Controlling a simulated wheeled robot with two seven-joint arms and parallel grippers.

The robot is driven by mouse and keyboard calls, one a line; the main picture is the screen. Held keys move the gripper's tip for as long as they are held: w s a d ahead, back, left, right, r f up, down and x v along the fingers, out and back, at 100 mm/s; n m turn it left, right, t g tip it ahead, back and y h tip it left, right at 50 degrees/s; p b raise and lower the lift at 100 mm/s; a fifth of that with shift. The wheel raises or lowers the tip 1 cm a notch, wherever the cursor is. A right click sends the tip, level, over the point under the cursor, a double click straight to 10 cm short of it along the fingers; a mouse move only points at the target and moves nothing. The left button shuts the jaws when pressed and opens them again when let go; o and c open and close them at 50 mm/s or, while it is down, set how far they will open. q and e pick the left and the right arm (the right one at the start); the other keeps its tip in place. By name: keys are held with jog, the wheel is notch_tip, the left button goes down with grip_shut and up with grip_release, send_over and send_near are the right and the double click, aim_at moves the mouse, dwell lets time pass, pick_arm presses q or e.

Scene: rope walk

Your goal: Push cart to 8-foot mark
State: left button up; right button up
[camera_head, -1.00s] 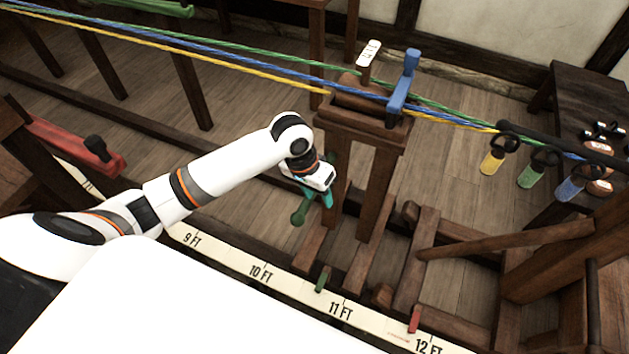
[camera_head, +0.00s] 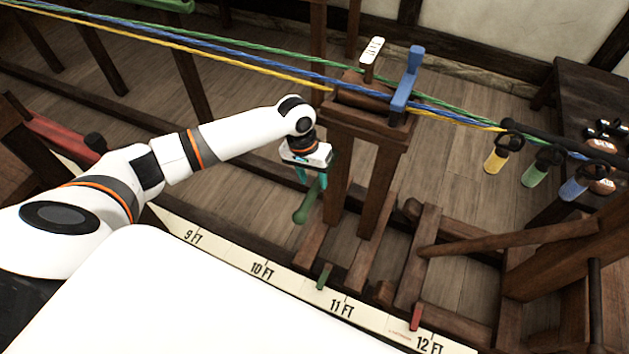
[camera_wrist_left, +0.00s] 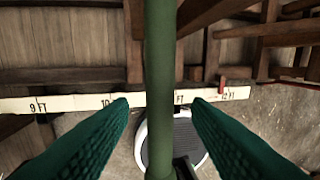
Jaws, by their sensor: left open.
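The wooden cart (camera_head: 341,180) stands on the floor rails and carries the ropes across its top. A green pointer (camera_head: 323,277) at its base is between the 10 FT and 11 FT labels on the white scale (camera_head: 226,250). A green handle bar (camera_head: 302,214) sticks out on the cart's left side. My left gripper (camera_head: 312,182) is open at this bar. In the left wrist view the green bar (camera_wrist_left: 160,80) runs between the two spread teal fingers, with gaps on both sides. My right gripper is not in view.
Yellow, blue and green ropes (camera_head: 230,66) stretch above my left arm. A red marker (camera_head: 416,317) stands near 12 FT. A wooden frame (camera_head: 560,270) stands at the right. The rails left of the cart look clear.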

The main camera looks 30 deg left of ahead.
pick_arm(q)
jog(key=shift+d+f, duration=0.25)
jog(key=shift+f, duration=0.9)
grip_shut()
jog(key=shift+a+r, duration=0.1)
